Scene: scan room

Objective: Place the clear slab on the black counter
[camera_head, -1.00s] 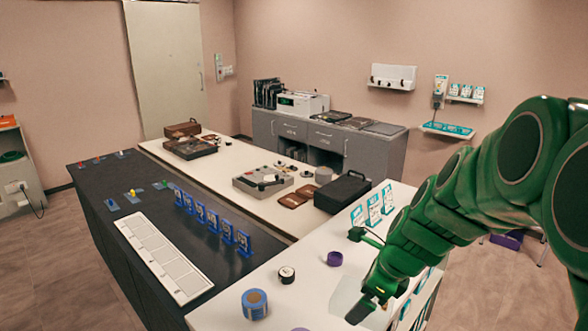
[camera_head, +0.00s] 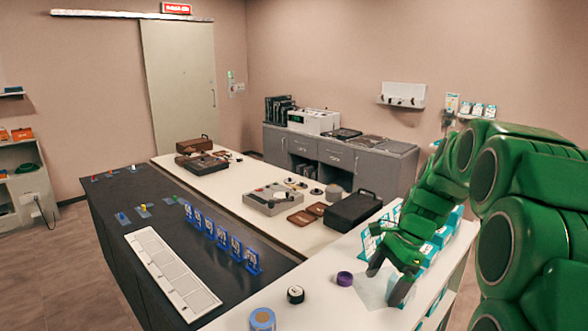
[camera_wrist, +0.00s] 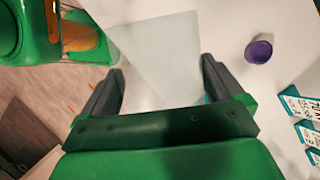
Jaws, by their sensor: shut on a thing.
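The clear slab (camera_wrist: 165,55) is a pale see-through sheet between the fingers of my gripper (camera_wrist: 160,82) in the wrist view. My gripper is shut on it, one dark finger at each side. In the head view my gripper (camera_head: 388,278) is low over the white counter at right, and the slab (camera_head: 371,291) shows faintly between and beside the fingers. I cannot tell whether the slab touches the white top. The black counter (camera_head: 180,240) is at left, apart from my gripper.
A purple ring (camera_head: 345,279), a black-and-white roll (camera_head: 295,295) and a blue roll (camera_head: 262,319) stand on the white counter. On the black counter are a row of blue stands (camera_head: 222,236) and a white strip (camera_head: 170,278); bare dark surface lies between them.

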